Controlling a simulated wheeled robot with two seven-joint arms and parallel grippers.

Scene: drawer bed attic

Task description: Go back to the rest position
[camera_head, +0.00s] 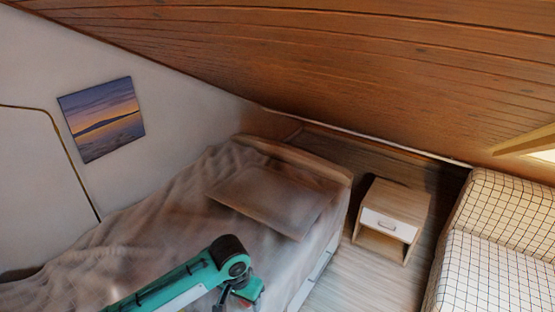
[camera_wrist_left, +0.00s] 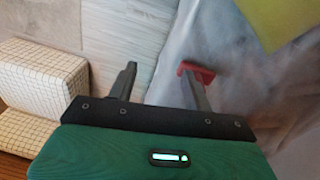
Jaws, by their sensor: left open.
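My left arm, green and black, reaches in at the bottom of the head view, over the front part of the bed (camera_head: 150,245). Its wrist end is near the bottom edge there, and the fingers cannot be made out in that view. In the left wrist view my left gripper (camera_wrist_left: 160,72) has its two dark fingers spread apart, with nothing seen between them. A small red patch (camera_wrist_left: 198,72) shows at the right finger's tip; I cannot tell whether it is part of the finger or a thing behind it. My right gripper is in neither view.
A nightstand (camera_head: 401,199) with a white drawer front stands right of the bed. A checkered sofa (camera_head: 485,275) is at the far right. The wooden ceiling (camera_head: 330,60) slopes low over the room. Wooden floor (camera_head: 340,282) shows between bed and sofa.

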